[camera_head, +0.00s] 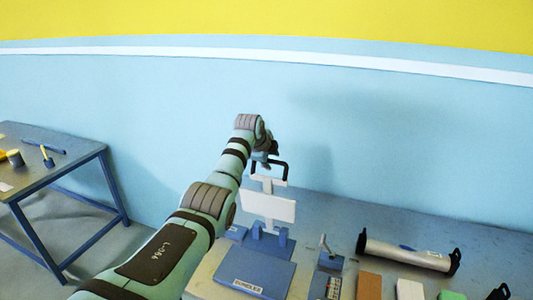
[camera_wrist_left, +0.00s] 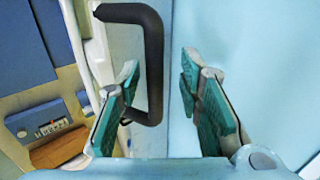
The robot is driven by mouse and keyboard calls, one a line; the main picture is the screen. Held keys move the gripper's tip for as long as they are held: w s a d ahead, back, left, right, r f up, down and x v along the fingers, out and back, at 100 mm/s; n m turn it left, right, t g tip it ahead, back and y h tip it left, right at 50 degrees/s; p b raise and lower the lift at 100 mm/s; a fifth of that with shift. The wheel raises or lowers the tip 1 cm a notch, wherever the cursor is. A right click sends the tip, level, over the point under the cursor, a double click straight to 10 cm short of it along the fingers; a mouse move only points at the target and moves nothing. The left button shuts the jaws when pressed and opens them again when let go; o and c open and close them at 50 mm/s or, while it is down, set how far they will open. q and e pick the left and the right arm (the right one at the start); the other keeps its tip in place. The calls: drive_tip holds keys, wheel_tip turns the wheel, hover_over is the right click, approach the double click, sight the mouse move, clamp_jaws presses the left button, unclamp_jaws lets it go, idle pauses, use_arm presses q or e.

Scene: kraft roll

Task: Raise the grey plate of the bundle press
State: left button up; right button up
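The bundle press has a blue base (camera_head: 252,272) with a "BUNDLES" label at its front. Its pale grey plate (camera_head: 268,207) shows above the base, with a gap to it. A black U-shaped handle (camera_head: 284,168) rises at the top of the press. My left gripper (camera_head: 264,157) is at the handle. In the left wrist view the gripper's green fingers (camera_wrist_left: 160,68) are apart, and the black handle (camera_wrist_left: 153,60) passes between them, closer to the left finger. I see a gap on the right finger's side. My right gripper is not in view.
A metal roll (camera_head: 405,253) with black end brackets lies right of the press. A small blue stand (camera_head: 330,260) and brown and white blocks (camera_head: 369,287) are in front of it. A side table (camera_head: 75,150) stands at the left. A blue wall is behind.

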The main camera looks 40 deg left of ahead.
use_arm(q)
drive_tip(key=v, duration=1)
drive_tip(key=shift+d, duration=0.15)
drive_tip(key=shift+w, duration=0.1)
